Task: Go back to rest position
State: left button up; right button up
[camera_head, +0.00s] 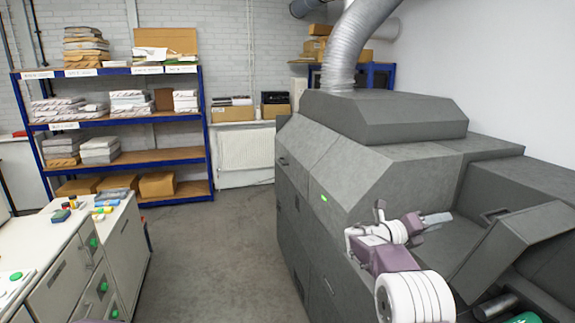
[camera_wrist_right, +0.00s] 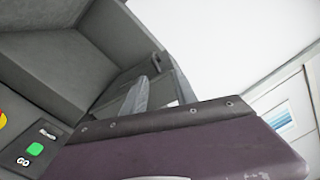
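My right arm reaches in from the bottom right of the head view, with a white ringed joint and purple links. Its gripper (camera_head: 436,218) is in the air in front of the big grey machine (camera_head: 375,170). The gripper is seen at a slant and small, so the gap between its fingers is unclear. Nothing can be made out in it. In the right wrist view, a purple part of mine with a dark edge covers much of the lower picture and hides what lies behind. My left gripper is not in view.
A white cabinet (camera_head: 121,252) with small bottles and blocks on top stands at the lower left. A blue shelf unit (camera_head: 207,150) with paper stacks stands at the back left. The grey floor (camera_head: 215,250) between is clear. A green GO button (camera_wrist_right: 35,150) shows in the wrist view.

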jog(key=s+a+f+m+g+y+b, duration=0.1)
jog(key=s+a+f+m+y+b, duration=0.2)
jog(key=s+f, duration=0.5)
jog(key=s+a+f+m+g+y+b, duration=0.1)
jog(key=s+a+f+m+y+b, duration=0.1)
jog(key=s+f+m+y+b, duration=0.5)
jog(key=s+a+f+g, duration=0.25)
jog(key=s+f, duration=0.25)
jog(key=f, duration=0.6)
jog(key=s+a+f+m+y, duration=0.3)
jog(key=s+a+f+m, duration=0.2)
jog(key=m, duration=0.6)
jog(key=s+a+f+m+y+b, duration=0.1)
jog(key=s+a+f+m+y, duration=0.3)
jog(key=a+m, duration=0.5)
notch_tip(320, 180, down, 3)
jog(key=s+m, duration=0.2)
jog(key=m, duration=0.1)
jog(key=shift+s+a+r+m+t+y, duration=0.15)
jog(key=shift+a+r+m+t+y, duration=0.05)
jog(key=shift+a+m+t+y, duration=0.15)
